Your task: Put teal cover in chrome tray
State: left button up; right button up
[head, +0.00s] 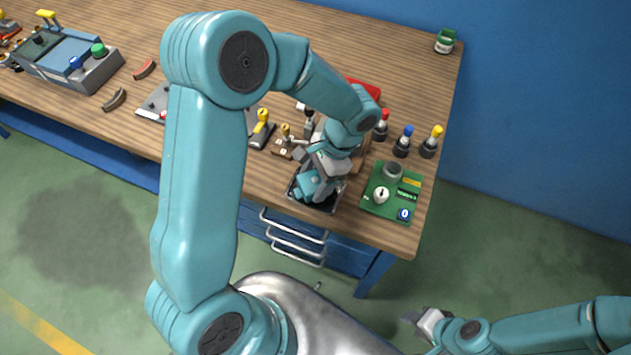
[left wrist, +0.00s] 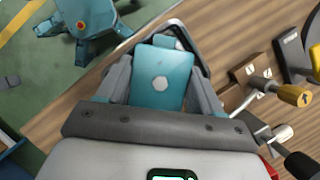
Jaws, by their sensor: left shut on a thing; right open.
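The teal cover (head: 307,186) is a flat rounded plate with a pale hexagon mark. My left gripper (head: 320,182) is shut on it; in the left wrist view the cover (left wrist: 160,78) sits between the two grey fingers. The chrome tray (head: 326,209) is at the table's front edge, below the left gripper. The cover is over or within the tray's opening; I cannot tell if it touches the bottom. The tray's rim (left wrist: 202,62) shows behind the cover in the left wrist view. My right gripper (head: 424,321) is open and empty, away from the table at the lower right.
A green board (head: 376,207) with a knob and a cup lies right of the tray. Levers with red, blue and yellow (head: 432,142) tops stand behind it. Brass-coloured fittings (head: 283,150) and a yellow-handled lever (head: 262,128) stand behind and left of the tray.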

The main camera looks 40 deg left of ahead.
pick_arm(q)
jog(key=shift+d+f, duration=0.1)
jog(key=shift+f, duration=0.65)
jog(key=shift+c, duration=0.5)
jog(key=shift+f, duration=0.4)
jog(key=c, duration=0.5)
jog(key=o, duration=1.4)
jog(key=shift+f, duration=0.1)
jog(key=shift+s, duration=0.1)
jog(key=b+v, duration=0.1)
jog(key=v, duration=1.1)
jog(key=shift+r, duration=0.2)
jog(key=shift+w, duration=0.2)
jog(key=shift+s, duration=0.2)
